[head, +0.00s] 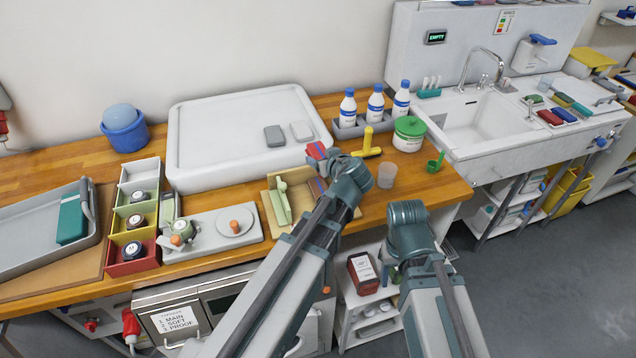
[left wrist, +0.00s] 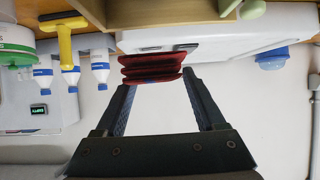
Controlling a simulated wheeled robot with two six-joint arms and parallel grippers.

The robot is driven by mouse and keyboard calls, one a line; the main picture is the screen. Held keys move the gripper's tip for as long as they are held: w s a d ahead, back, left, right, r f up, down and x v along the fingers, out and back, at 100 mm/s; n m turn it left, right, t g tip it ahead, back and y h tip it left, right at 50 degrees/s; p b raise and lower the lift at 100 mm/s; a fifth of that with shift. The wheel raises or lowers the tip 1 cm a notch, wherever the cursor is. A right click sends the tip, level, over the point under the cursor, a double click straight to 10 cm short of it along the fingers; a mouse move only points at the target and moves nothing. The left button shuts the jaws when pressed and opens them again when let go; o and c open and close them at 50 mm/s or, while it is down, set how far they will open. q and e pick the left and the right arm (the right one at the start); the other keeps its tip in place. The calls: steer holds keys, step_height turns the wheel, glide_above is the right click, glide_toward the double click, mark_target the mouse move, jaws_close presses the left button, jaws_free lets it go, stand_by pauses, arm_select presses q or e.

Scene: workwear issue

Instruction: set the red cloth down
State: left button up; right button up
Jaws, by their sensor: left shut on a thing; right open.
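The red cloth (head: 316,150) is a small folded bundle. My left gripper (head: 323,154) is shut on it, above the counter near the white tray's front right corner. In the left wrist view the cloth (left wrist: 152,66) shows as stacked red folds between the two fingertips (left wrist: 156,80) of that gripper. A little blue shows at its edge. My right gripper (head: 388,272) hangs low at the front of the counter, largely hidden by its own wrist, and no thing shows in it.
The white tray (head: 215,146) holds a grey and a pale block. A wooden corner stand (head: 270,211) with a green piece is close to the left arm.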

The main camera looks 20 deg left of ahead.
arm_select(q)
step_height(320, 180, up, 6)
steer(key=p, duration=0.4)
glide_above(322, 194)
steer(key=shift+r+m+h, duration=0.15)
steer(key=shift+m+h, duration=0.15)
arm_select(e)
step_height(322, 194, up, 6)
arm_select(q)
step_height(322, 194, down, 19)
steer(key=b, duration=1.8)
steer(key=shift+r, duration=0.25)
arm_select(e)
step_height(322, 194, down, 18)
arm_select(q)
steer(key=o, duration=1.3)
steer(key=shift+s+r, duration=0.1)
